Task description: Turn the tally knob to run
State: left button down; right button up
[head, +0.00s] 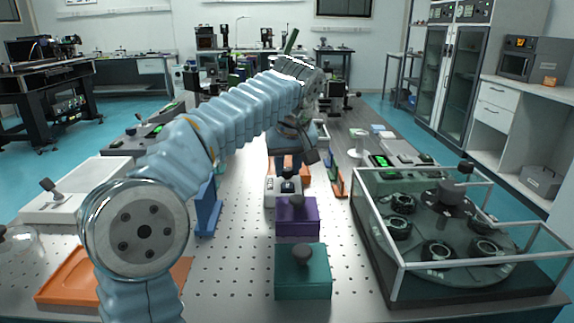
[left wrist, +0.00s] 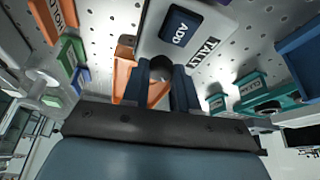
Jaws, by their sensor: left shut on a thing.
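The tally device is a pale box (head: 270,191) on the perforated table, behind a purple block. In the head view my left gripper (head: 289,170) points down over the device, shut on the knob. The knob's exact angle is hard to tell. My right gripper is not in view.
In front stand a purple block (head: 297,218) and a teal block (head: 303,278), each with a dark knob. A clear-walled case (head: 398,262) with several dark rings is at the right. A blue upright piece (head: 208,212) and an orange tray (head: 66,276) are at the left.

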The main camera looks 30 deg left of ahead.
pick_arm(q)
jog(key=shift+d+n+g+y, duration=0.1)
jog(key=shift+n+g+y, duration=0.3)
jog(key=shift+n, duration=1.2)
jog(key=c, duration=0.9)
grip_release()
jog(key=shift+o, duration=0.2)
